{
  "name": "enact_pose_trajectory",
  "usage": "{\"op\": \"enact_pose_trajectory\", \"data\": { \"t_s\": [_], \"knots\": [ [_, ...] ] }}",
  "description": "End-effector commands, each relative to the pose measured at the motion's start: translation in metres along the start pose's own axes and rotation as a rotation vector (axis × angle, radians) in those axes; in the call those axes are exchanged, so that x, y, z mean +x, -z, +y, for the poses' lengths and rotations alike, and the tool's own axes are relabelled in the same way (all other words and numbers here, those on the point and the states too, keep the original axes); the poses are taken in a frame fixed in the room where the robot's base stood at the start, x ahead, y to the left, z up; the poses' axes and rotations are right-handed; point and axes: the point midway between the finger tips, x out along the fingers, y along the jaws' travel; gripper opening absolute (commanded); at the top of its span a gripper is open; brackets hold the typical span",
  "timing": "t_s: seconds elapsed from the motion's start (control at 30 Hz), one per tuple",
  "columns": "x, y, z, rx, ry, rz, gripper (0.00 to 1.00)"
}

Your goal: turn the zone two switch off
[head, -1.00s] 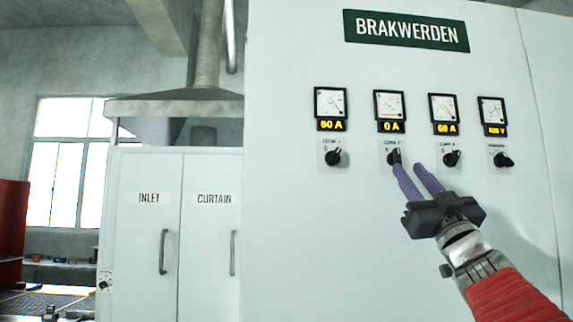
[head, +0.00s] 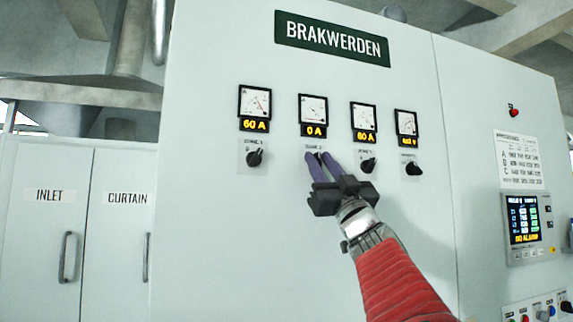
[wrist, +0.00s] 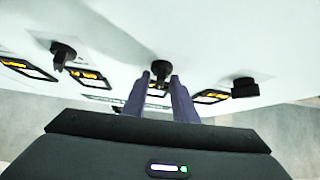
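The zone two switch is a black rotary knob on the pale cabinet front, second from the left, under a meter (head: 313,115) whose display reads 0 A. In the head view my fingers mostly hide it. The wrist view shows the knob (wrist: 160,69) just beyond and between my fingertips. My gripper (head: 321,158) has two purple fingers pointing at the panel, with a gap between them. It also shows in the wrist view (wrist: 160,84). It is open, and I cannot tell whether a finger touches the knob. The knob's pointer direction is hidden.
Similar knobs sit close on either side: one at left (head: 254,158), one at right (head: 368,165), and a further one (head: 413,168). The left meter (head: 255,108) reads 60 A. A control screen (head: 526,222) and buttons are farther right. The cabinet front below is clear.

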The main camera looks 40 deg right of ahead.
Motion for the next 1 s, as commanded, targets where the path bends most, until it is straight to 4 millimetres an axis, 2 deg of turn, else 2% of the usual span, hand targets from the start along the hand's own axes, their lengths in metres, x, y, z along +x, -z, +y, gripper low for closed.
{"op": "enact_pose_trajectory", "data": {
  "t_s": [0.2, 0.47, 1.0],
  "knots": [
    [-0.0001, 0.0000, -0.0002, 0.000, 0.000, 0.000, 0.03],
    [0.0004, 0.0007, 0.0007, -0.040, 0.037, 0.002, 0.03],
    [0.0007, 0.0011, 0.0020, -0.308, 0.307, 0.002, 0.03]
  ]
}}
